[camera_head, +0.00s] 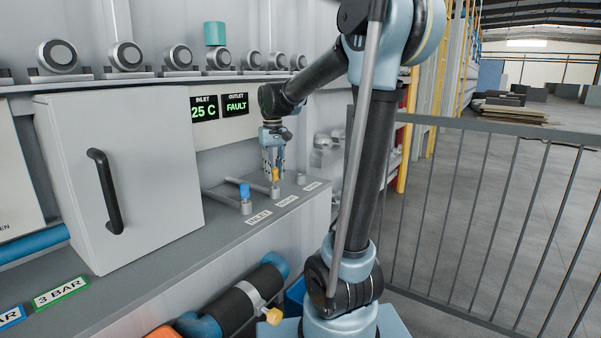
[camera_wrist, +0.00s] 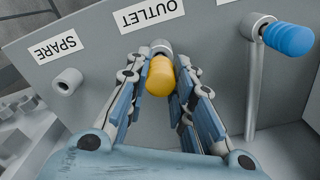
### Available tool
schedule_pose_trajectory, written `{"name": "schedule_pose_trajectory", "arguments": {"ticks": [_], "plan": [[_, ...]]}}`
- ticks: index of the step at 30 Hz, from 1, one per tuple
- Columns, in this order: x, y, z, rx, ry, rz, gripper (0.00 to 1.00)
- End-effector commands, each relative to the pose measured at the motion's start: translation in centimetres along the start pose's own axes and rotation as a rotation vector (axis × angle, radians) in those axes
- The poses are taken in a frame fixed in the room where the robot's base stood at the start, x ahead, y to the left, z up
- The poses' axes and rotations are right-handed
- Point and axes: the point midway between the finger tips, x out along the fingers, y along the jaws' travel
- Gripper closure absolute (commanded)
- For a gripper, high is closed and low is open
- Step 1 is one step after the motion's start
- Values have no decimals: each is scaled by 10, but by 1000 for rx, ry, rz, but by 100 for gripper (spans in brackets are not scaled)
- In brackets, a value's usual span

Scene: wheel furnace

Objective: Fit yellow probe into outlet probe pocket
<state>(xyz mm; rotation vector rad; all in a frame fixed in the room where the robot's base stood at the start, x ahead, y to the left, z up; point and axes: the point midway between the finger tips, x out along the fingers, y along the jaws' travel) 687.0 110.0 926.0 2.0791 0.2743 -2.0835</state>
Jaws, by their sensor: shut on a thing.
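The yellow probe (camera_wrist: 160,76) is between the fingers of my gripper (camera_wrist: 162,62), which is shut on its ribbed yellow head. The probe's head lines up with the grey outlet pocket (camera_wrist: 162,47) beside the OUTLET label. I cannot tell how deep the probe sits in the pocket. In the head view my gripper (camera_head: 273,160) points down at the ledge, with the yellow probe (camera_head: 275,174) just under its fingertips, above the grey outlet pocket (camera_head: 275,190).
A blue probe (camera_wrist: 288,39) stands in the inlet pocket, right of my gripper in the wrist view. The empty spare pocket (camera_wrist: 69,80) is to the left. A white cabinet (camera_head: 125,170) stands on the ledge. The outlet display (camera_head: 236,104) reads FAULT.

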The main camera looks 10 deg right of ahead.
Motion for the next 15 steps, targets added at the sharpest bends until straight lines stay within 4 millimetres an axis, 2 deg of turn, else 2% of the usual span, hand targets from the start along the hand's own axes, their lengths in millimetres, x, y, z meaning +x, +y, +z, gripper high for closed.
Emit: {"name": "schedule_pose_trajectory", "arguments": {"ticks": [15], "plan": [[8, 0, 0, 0, 0, 0, 100]]}}
